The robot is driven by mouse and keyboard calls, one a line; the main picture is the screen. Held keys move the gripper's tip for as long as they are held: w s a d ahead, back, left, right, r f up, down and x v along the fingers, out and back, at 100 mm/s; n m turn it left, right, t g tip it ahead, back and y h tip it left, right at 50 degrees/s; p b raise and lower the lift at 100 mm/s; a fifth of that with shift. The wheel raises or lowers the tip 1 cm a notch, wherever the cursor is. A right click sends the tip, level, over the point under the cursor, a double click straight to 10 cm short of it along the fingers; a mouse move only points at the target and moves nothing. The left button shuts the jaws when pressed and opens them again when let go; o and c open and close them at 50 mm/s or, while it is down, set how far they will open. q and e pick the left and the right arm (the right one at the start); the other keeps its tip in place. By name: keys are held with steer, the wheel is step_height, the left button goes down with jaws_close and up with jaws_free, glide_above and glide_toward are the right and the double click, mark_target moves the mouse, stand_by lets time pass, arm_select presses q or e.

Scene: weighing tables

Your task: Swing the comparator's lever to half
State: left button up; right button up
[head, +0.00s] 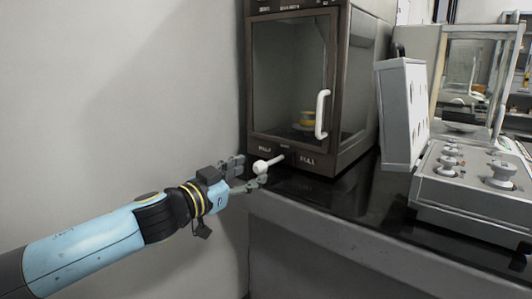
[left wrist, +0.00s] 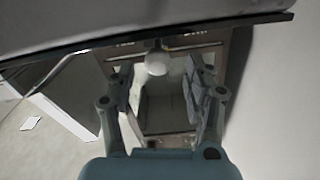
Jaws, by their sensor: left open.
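The comparator (head: 344,155) is a dark brown cabinet with a glass door and a white door handle (head: 322,114). Its white lever (head: 270,163) sticks out below the door, between the marks HALF and FULL. The lever's knob end points left, under HALF. My left gripper (head: 251,172) is open at the knob, with fingers on either side of it. In the left wrist view the white knob (left wrist: 157,63) shows between the open fingertips, apart from both. Whether the knob is fully between the fingers is hard to tell. My right gripper is not in view.
A yellow object (head: 307,118) sits behind the comparator's glass. The dark bench top (head: 345,200) has free room before the comparator. A grey instrument box (head: 470,190) with an upright lid and several metal weights stands at the right. A bare wall is at the left.

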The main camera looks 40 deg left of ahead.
mark_target(266, 165)
arm_select(q)
steer(key=w+p, duration=0.2)
steer(key=w, duration=0.3)
steer(key=shift+d+r+p, duration=0.15)
steer(key=shift+d+p, duration=0.2)
steer(key=shift+p, duration=0.05)
steer(key=shift+w+f, duration=0.2)
steer(key=shift+w, duration=0.55)
steer(key=shift+c, duration=0.4)
jaws_close()
